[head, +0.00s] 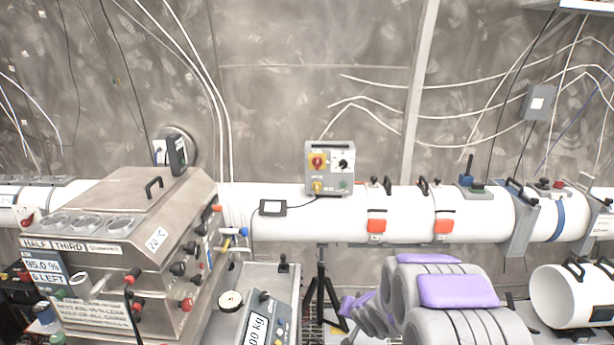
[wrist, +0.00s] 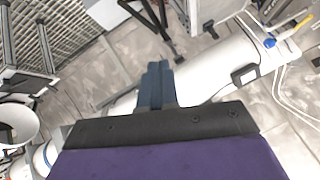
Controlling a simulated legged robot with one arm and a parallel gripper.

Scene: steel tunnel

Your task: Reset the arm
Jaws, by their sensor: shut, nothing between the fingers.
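My gripper (wrist: 155,84) shows in the wrist view as two dark blue fingers pressed together, with nothing between them. Behind the fingers are a black plate and a purple cover. The view past the fingers is tilted and shows the white pipe (wrist: 228,70) running diagonally behind them. The fingers look apart from the pipe, but the distance is hard to judge. In the head view, grey and purple padded parts at the lower right look like my own arm, and I cannot make out the fingertips there.
A steel machine (head: 115,240) with knobs and gauges stands at the left. The white pipe (head: 370,205) crosses the scene, with a grey control box (head: 329,168) on top. A scale (head: 258,318) is low in the middle, near a black tripod (head: 321,285). An open white cylinder (head: 560,297) is at right.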

